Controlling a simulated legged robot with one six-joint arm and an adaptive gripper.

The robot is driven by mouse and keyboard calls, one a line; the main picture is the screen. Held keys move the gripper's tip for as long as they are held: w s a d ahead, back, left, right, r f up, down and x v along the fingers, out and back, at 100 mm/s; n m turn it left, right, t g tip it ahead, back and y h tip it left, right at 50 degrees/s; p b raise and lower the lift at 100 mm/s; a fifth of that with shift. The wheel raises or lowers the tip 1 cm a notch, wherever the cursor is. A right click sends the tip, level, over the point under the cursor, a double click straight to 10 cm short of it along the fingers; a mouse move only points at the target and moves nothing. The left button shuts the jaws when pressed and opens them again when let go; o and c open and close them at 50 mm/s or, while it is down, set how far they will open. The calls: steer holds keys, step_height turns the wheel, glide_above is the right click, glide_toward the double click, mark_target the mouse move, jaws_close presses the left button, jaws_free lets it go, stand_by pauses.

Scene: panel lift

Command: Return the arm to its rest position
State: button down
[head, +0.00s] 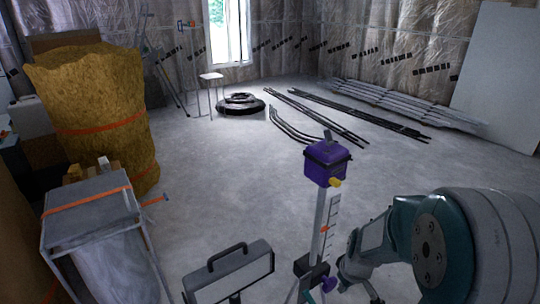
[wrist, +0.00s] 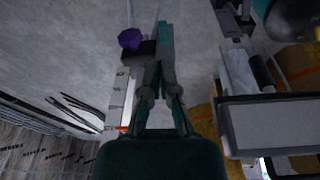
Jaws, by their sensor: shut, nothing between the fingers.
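My arm shows at the lower right of the head view, with a large teal and grey joint close to the camera and a bent link reaching left. My gripper (wrist: 164,32) is in the middle of the wrist view. Its fingers are together with nothing held between them. A purple box on a ruled mast (head: 327,163) stands just left of my arm in the head view. The mast's purple knob (wrist: 130,39) is beside my fingers in the wrist view. Whether they touch is unclear.
A work lamp (head: 229,274) stands at the bottom, left of the mast; it also shows in the wrist view (wrist: 270,125). A strapped grey stack (head: 95,215) and yellow sack (head: 95,110) stand left. Long bars (head: 375,110) lie at the back right. The middle floor is clear.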

steer(key=s+a+r+m+t, duration=0.1)
steer(key=s+a+r+m, duration=0.1)
steer(key=s+r, duration=0.7)
steer(key=s+a+r+m+t, duration=0.2)
steer(key=s+r, duration=0.6)
steer(key=r, duration=0.4)
steer(key=shift+s+r+m+t+h, duration=0.3)
steer(key=shift+s+m, duration=0.1)
steer(key=shift+m, duration=0.3)
